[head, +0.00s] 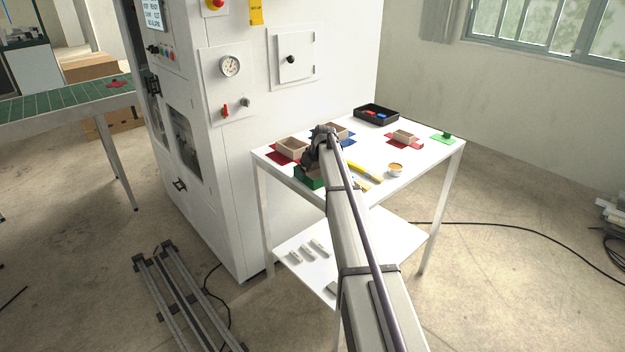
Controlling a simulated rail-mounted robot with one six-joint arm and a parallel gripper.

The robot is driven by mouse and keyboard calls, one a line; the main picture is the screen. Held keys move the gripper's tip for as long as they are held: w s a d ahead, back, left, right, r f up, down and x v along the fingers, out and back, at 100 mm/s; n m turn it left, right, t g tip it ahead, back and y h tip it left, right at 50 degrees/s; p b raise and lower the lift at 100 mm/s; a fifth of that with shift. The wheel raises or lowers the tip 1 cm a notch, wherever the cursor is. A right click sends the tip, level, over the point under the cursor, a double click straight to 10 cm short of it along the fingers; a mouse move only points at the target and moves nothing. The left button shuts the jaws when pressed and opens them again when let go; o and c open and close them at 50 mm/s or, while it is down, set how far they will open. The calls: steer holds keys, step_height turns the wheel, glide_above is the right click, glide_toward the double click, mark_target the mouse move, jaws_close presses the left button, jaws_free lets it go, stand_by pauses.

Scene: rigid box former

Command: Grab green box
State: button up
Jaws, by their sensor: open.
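The green box (303,180) stands near the front left edge of the white table. Its right part is hidden behind my arm and gripper. My gripper (310,168) is open and sits right at the box, at or just above its top. The fingertips are small and dark, so I cannot tell whether they touch the box or straddle a wall. A flat green piece (439,138) with a small dark green block lies at the table's far right corner.
A tan box on red (293,145) is just behind the green box, and another tan box with blue (345,133) is behind my gripper. A yellow tool (364,172), a small cup (395,169), a tan box on red (404,136) and a black tray (359,111) share the table. A white machine (250,190) stands left.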

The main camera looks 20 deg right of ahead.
steer(key=shift+f, duration=0.3)
steer(key=shift+c, duration=0.5)
steer(key=c, duration=0.5)
steer(key=shift+c, duration=0.2)
